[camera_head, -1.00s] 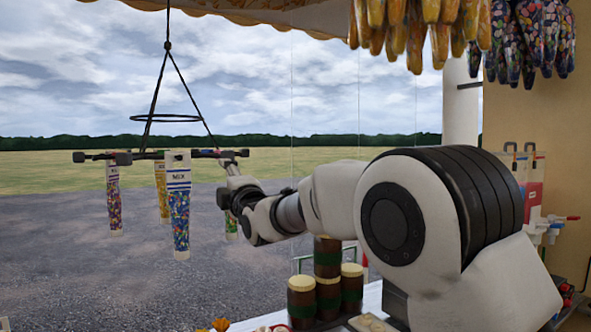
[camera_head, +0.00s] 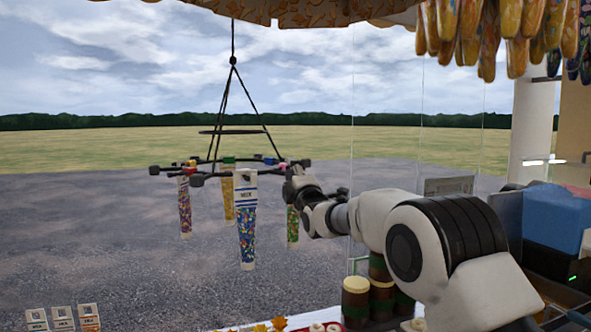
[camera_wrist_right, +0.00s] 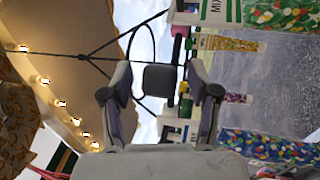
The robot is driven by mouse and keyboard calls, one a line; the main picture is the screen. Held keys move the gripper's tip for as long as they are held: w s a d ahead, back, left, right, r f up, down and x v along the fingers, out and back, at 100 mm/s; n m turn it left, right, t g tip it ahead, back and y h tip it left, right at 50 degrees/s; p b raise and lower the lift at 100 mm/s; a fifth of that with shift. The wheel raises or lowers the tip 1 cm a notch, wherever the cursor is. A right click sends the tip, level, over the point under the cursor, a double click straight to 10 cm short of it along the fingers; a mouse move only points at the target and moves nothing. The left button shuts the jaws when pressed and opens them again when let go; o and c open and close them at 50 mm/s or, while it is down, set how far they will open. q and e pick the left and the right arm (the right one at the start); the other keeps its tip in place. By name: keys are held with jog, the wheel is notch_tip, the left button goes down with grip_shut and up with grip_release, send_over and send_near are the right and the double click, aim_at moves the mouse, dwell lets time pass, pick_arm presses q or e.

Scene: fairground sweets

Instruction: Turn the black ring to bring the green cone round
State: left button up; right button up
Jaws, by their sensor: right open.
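The black ring (camera_head: 215,172) hangs on dark cords from above, with black knobs on its outer ends. The green cone (camera_head: 292,226) hangs at its right side, the blue cone (camera_head: 246,230) at the front, the red-purple cone (camera_head: 185,210) at the left and the yellow cone (camera_head: 228,196) at the back. My right gripper (camera_head: 291,183) is at the ring's right side, above the green cone. In the right wrist view its fingers (camera_wrist_right: 160,92) are open, with a black knob (camera_wrist_right: 160,78) showing between them, apparently untouched. The green cone (camera_wrist_right: 285,16) shows there at top right. My left gripper is not in view.
Brown jars with cream lids (camera_head: 356,300) stand on the counter under my right arm. Small labelled packs (camera_head: 63,318) are at bottom left. Filled cones (camera_head: 487,45) hang at top right. A blue box (camera_head: 556,218) stands at right. Air left of the ring is clear.

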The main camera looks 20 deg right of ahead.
jog(key=shift+f, duration=0.1)
jog(key=shift+d, duration=0.15)
jog(key=c, duration=0.8)
jog(key=shift+s, duration=0.1)
